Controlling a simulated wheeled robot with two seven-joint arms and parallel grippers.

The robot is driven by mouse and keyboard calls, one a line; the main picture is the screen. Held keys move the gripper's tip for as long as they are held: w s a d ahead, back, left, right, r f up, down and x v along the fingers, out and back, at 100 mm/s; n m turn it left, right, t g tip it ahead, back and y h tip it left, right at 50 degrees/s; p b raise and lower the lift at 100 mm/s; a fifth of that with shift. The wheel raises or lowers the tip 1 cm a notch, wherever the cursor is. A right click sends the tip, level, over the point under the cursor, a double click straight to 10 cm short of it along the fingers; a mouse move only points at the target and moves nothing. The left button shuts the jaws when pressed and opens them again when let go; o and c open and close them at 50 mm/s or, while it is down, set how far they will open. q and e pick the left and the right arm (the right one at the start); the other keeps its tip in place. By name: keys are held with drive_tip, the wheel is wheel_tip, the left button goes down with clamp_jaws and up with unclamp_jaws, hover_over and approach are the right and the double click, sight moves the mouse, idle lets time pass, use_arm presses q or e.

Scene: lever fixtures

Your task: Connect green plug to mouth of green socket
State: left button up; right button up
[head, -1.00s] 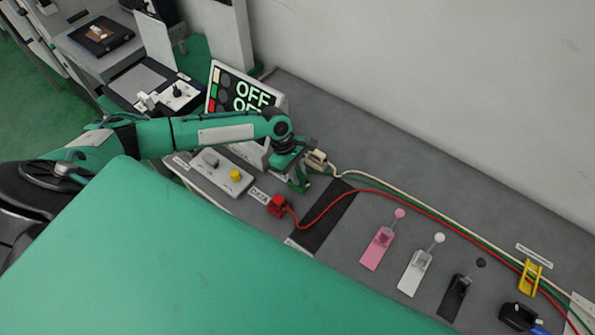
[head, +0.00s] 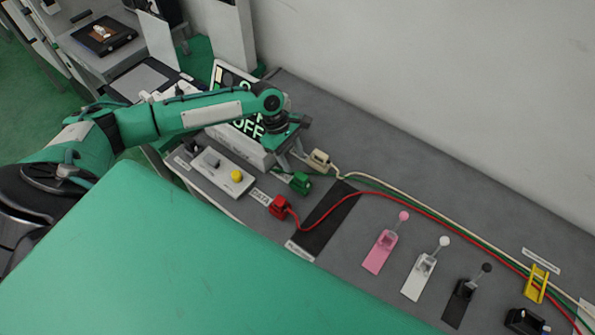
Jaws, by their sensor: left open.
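The green plug (head: 301,183) sits on the grey bench between the red plug and the beige plug, with its green cable running off to the right. A separate green socket mouth cannot be made out, so I cannot tell whether the plug is seated in one. My left gripper (head: 291,160) is open and just above and behind the green plug, apart from it in the picture. My right gripper is not in view.
A red plug (head: 279,207) and a beige plug (head: 319,159) flank the green one. A display box reading OFF (head: 240,128) and a switch panel (head: 214,170) stand left. Pink (head: 379,251), white (head: 418,276) and black (head: 459,303) lever fixtures stand right.

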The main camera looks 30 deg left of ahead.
use_arm(q)
drive_tip(key=v, duration=0.6)
drive_tip(key=shift+b, duration=0.45)
drive_tip(key=shift+r, duration=0.1)
